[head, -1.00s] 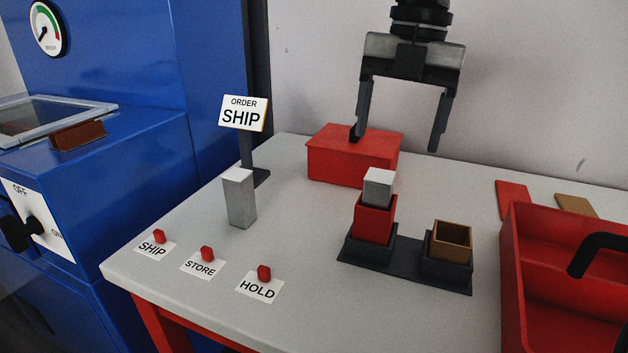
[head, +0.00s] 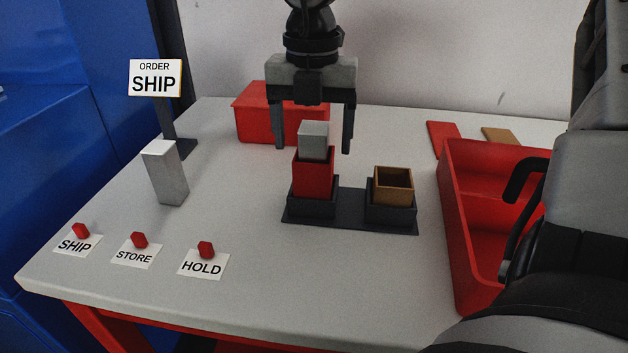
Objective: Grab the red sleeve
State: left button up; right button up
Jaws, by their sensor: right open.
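The red sleeve (head: 313,175) stands upright in the left socket of a dark two-socket base (head: 343,210). A grey block (head: 313,140) sticks up out of its top. My right gripper (head: 312,150) is open and points down over the sleeve. In the picture its fingers lie left and right of the grey block, with tips near the height of the sleeve's top edge. They look apart from the sleeve; the exact depth is hard to tell. A brown sleeve (head: 394,185), open at the top, stands in the right socket. My left gripper is not in view.
A red lidded box (head: 255,115) stands behind. A grey block (head: 166,175) stands at left near the ORDER SHIP sign (head: 155,78). SHIP, STORE and HOLD labels (head: 203,264) carry red knobs.

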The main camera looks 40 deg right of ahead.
aim_at(314, 156)
notch_tip(314, 156, down, 4)
jog(key=shift+s+f, duration=0.1)
jog(key=shift+s, duration=0.05)
jog(key=c, duration=1.1)
jog(key=shift+o, duration=0.2)
jog(key=shift+r, duration=0.2)
